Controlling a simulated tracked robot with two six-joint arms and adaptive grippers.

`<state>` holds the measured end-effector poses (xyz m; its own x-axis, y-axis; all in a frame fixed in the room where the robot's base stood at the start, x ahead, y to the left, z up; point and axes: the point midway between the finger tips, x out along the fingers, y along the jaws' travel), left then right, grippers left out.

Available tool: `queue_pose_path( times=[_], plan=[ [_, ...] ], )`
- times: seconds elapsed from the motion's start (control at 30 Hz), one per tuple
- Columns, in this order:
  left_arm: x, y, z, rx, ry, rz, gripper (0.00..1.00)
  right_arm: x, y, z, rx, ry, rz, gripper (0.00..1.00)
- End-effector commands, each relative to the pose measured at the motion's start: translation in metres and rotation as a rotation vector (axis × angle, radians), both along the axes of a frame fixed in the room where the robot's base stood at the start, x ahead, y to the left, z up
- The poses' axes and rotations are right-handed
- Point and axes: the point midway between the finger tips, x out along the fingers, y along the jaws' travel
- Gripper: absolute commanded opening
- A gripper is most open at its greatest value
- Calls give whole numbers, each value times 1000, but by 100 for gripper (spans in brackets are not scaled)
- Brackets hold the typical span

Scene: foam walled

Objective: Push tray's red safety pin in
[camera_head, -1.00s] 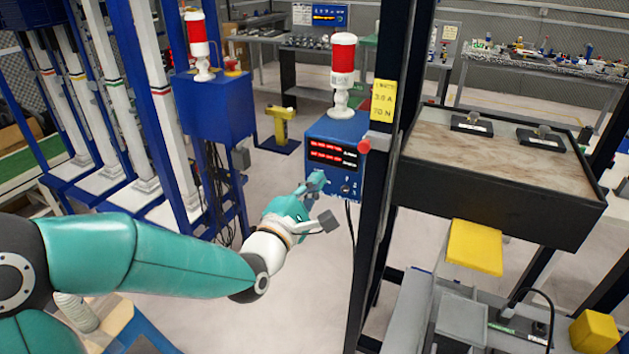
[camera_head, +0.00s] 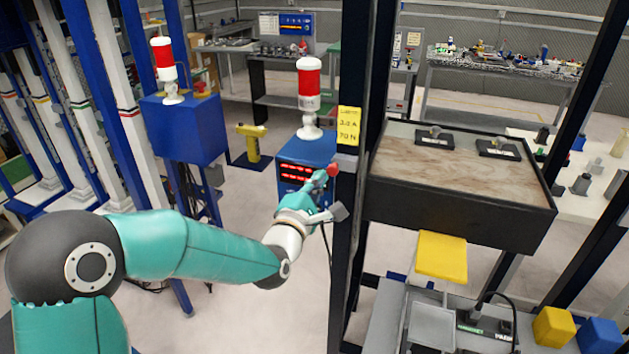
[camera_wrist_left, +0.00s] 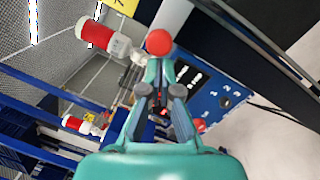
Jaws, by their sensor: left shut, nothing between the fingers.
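The red safety pin (camera_head: 333,169) is a small round red knob on the dark post at the left side of the tray (camera_head: 455,205). It also shows in the left wrist view as a red ball (camera_wrist_left: 159,42) straight beyond my fingertips. My left gripper (camera_head: 322,179) is shut and empty, with its tips right at the red knob. I cannot tell whether the tips touch it. The gripper covers part of the blue control box behind. The pin's shaft is hidden. My right gripper is not in view.
A blue box (camera_head: 305,150) with red displays and a red-white beacon (camera_head: 309,90) stands just behind my left gripper. A dark upright post (camera_head: 362,110) carries a yellow label (camera_head: 349,125).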

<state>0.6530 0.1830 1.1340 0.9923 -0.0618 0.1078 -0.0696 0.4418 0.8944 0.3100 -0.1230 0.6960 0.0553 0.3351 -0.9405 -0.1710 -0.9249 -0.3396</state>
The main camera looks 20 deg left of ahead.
Motion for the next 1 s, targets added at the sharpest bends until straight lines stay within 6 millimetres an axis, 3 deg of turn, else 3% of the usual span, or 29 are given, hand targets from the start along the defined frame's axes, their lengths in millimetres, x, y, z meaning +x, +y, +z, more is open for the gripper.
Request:
queue_pose_path(
  times=[0.13, 0.3, 0.43, 0.77, 1.0],
  plan=[
    [0, -5, -2, -1, -2, 0, 0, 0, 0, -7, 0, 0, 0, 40],
    [-1, -31, -4, 0, -5, -3, 0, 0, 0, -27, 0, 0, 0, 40],
    [-2, -41, -1, 0, -3, -2, 0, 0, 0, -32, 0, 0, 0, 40],
    [-2, -42, 1, 1, -1, -3, 0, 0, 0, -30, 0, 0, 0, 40],
    [-2, -34, -7, 0, -1, -3, 0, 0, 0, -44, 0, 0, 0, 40]
  ],
)
